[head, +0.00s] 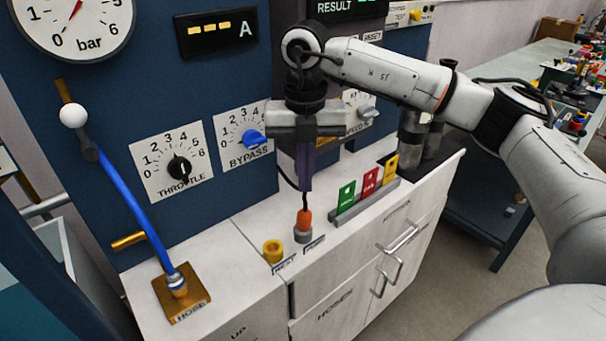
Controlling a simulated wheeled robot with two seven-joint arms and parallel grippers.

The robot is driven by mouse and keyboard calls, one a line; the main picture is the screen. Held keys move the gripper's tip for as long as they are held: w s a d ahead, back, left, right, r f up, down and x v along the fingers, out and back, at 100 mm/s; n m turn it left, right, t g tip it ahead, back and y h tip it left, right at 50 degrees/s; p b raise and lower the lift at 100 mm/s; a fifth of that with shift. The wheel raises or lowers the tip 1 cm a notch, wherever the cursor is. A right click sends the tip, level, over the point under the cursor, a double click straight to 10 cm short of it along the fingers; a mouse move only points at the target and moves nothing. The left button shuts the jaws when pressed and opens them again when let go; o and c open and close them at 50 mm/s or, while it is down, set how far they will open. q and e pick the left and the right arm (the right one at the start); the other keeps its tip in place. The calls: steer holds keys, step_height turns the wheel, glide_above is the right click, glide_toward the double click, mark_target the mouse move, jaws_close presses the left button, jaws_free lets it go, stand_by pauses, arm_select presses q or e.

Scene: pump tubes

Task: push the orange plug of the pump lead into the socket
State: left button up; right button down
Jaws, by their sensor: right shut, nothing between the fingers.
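The orange plug (304,219) stands upright in the grey socket (303,234) on the white cabinet top, beside a small label. The dark pump lead (287,181) runs up from the plug behind my right gripper. My right gripper (304,186) points straight down just above the plug, its fingers shut and empty. I cannot tell whether the fingertips touch the plug, nor how deep the plug sits. My left gripper is not in view.
A yellow ring socket (273,250) is left of the grey one. A rack of green, red and yellow cards (368,187) stands close on the right. A blue hose (137,213) rises from a brown block (182,292) at left. The blue panel with dials is behind.

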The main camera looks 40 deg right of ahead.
mark_target(305, 210)
step_height(305, 210, down, 4)
steer(key=b, duration=0.3)
steer(key=shift+f, duration=0.45)
steer(key=shift+f+b, duration=0.35)
steer(key=shift+f, duration=0.1)
steer(key=shift+r+p, duration=1.25)
steer(key=shift+r, duration=0.35)
step_height(305, 210, up, 10)
